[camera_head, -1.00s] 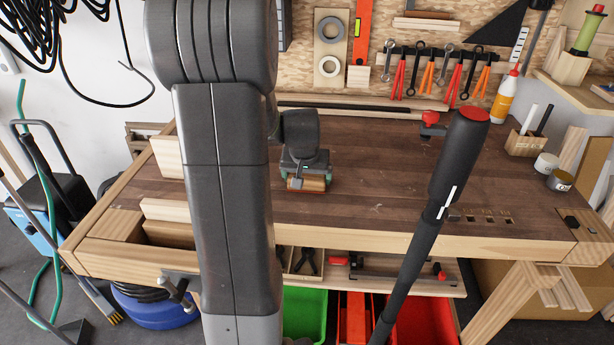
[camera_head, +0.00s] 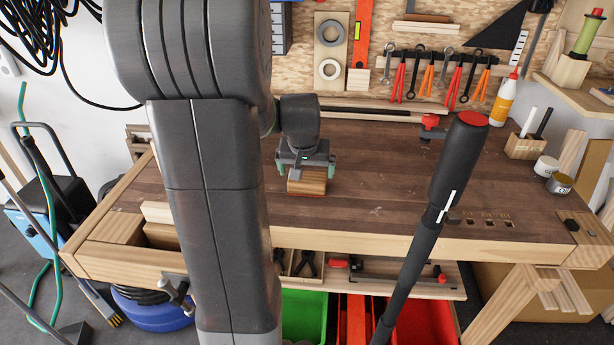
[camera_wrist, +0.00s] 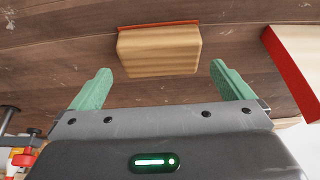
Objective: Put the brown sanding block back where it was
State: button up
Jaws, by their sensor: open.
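In the wrist view the block (camera_wrist: 160,52) shows a pale wooden face with a thin red layer along one side. My gripper (camera_head: 306,169) is just behind and above the block in the head view. Its two green fingers are spread apart and empty. In the wrist view the fingertips (camera_wrist: 161,72) are on either side of the block's near end, with gaps between them and the block.
A red-edged wooden piece (camera_wrist: 291,70) lies at the right of the wrist view. A red clamp part (camera_head: 430,121) stands at the back of the bench (camera_head: 400,190). A wooden pen holder (camera_head: 526,146) and small tins are at the right. The bench middle is clear.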

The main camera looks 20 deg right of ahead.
aim_at(307, 177)
jog(key=v, duration=0.6)
jog(key=shift+r, duration=0.35)
jog(key=shift+s, duration=0.1)
jog(key=x, duration=1.2)
jog(key=shift+f+b, duration=0.25)
jog(key=shift+b, duration=0.05)
jog(key=shift+r, duration=1.4)
